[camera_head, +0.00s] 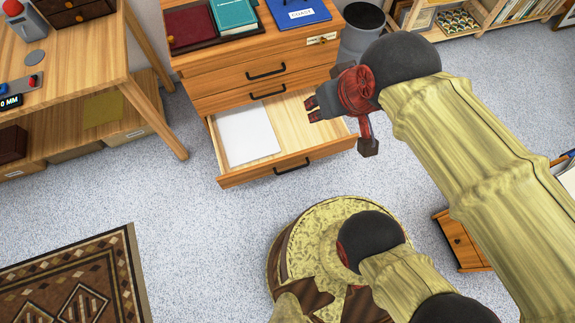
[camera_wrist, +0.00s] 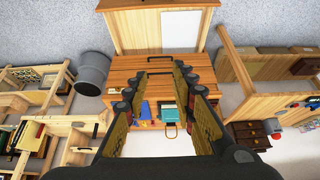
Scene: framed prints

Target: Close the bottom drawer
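The bottom drawer (camera_head: 285,170) of the wooden cabinet is pulled far out, its black handle (camera_head: 292,166) on the front. A white sheet (camera_head: 246,134) lies inside it on the left. In the wrist view the open drawer (camera_wrist: 140,32) shows at the top. My gripper (camera_head: 312,108) hangs above the right part of the open drawer, and no contact with it shows. In the wrist view my gripper (camera_wrist: 165,72) has its fingers spread, with nothing between them. The exact height above the drawer is hard to tell.
The upper drawers (camera_head: 255,85) of the cabinet are shut; books (camera_head: 234,14) lie on its top. A wooden desk (camera_head: 90,50) stands left, a grey bin (camera_head: 362,32) behind right. A small wooden box (camera_head: 460,242) is at right. Carpet left of the drawer is clear.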

